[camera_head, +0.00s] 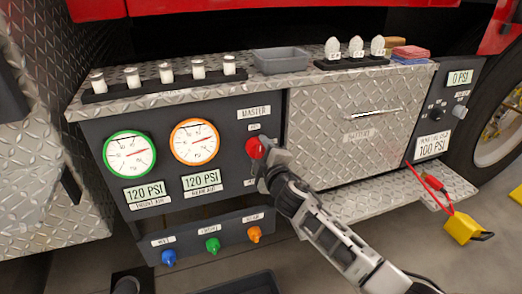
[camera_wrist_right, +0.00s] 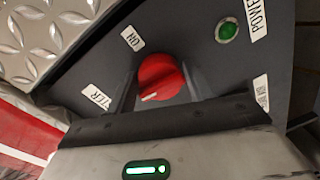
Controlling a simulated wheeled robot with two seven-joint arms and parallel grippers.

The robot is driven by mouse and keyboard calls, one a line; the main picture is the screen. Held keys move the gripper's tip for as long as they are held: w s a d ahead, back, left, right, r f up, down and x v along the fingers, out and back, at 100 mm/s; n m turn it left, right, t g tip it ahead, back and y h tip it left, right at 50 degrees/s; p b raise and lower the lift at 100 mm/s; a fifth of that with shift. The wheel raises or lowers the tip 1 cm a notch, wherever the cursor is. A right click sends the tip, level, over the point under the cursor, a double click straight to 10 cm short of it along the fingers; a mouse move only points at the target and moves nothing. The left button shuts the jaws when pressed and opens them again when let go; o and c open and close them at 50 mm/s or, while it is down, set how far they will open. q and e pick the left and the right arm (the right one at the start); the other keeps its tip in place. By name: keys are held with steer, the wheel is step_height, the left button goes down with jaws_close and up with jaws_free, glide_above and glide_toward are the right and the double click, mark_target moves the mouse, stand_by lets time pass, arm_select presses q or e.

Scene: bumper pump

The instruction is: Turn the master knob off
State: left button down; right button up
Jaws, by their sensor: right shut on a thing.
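The red master knob (camera_head: 254,147) sits on the dark gauge panel (camera_head: 100,185), under the MASTER label (camera_head: 254,112). My right gripper (camera_head: 264,150) is at the knob, coming from the lower right. In the right wrist view the red knob (camera_wrist_right: 160,78) lies between the fingers of my right gripper (camera_wrist_right: 165,88), which is shut on it. A white pointer line on the knob points to the lower left of that view. My left gripper is not in view.
Two gauges, green-rimmed (camera_head: 130,155) and orange-rimmed (camera_head: 194,142), are left of the knob. Blue, green and orange valve knobs (camera_head: 212,244) sit on a lower bar. A diamond-plate box (camera_head: 350,130) stands right of the panel. A grey tray (camera_head: 281,60) rests on the ledge above.

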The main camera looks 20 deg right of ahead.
steer(key=shift+d+r+n, duration=0.25)
steer(key=shift+d+n, duration=0.05)
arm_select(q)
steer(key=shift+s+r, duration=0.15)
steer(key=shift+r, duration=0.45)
arm_select(e)
steer(key=shift+w, duration=0.1)
steer(key=shift+r+n, duration=0.1)
steer(key=shift+n, duration=0.2)
steer(key=o, duration=0.9)
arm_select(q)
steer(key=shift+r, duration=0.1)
arm_select(e)
steer(key=shift+a, duration=0.1)
